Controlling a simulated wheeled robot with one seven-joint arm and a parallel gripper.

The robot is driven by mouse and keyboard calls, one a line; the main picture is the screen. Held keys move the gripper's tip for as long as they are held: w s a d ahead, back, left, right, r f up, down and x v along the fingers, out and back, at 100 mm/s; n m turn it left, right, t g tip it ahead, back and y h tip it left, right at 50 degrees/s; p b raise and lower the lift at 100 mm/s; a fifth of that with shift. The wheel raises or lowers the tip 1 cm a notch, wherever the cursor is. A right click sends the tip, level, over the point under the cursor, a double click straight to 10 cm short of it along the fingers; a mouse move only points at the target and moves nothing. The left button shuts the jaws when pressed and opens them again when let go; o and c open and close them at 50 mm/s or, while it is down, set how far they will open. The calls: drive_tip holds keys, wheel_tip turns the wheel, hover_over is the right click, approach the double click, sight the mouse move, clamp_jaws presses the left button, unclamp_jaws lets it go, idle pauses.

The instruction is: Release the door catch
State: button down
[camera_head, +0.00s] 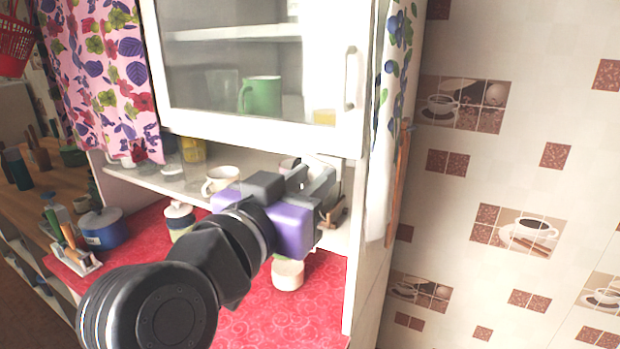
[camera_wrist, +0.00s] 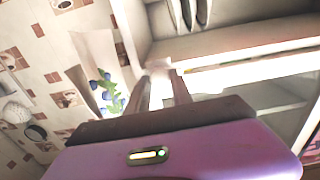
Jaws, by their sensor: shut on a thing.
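The white wall cabinet has a glass-paned door (camera_head: 260,133), closed in the head view, with a pale handle (camera_head: 351,78) on its right side. My gripper (camera_head: 324,178) is just under the door's lower right corner. In the wrist view my gripper (camera_wrist: 160,75) has its two fingers close together on a small pale piece, which I take to be the door catch (camera_wrist: 157,66). The fingers hide most of it, and my gripper's body hides it in the head view.
A white mug (camera_head: 221,179) and other crockery stand on the open shelf left of my gripper. A small white pot (camera_head: 288,274) is below, on the red counter (camera_head: 300,325). A narrow berry-print curtain (camera_head: 391,90) hangs close on the right, before the tiled wall.

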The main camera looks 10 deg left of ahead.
drive_tip(key=n+p, duration=0.1)
drive_tip(key=n, duration=0.2)
drive_tip(key=c, duration=1.2)
unclamp_jaws()
drive_tip(key=shift+o, duration=0.2)
drive_tip(key=shift+s+a, duration=0.1)
drive_tip(key=b+v, duration=0.2)
drive_tip(key=v, duration=0.5)
drive_tip(key=shift+s, duration=0.3)
drive_tip(key=shift+a, duration=0.1)
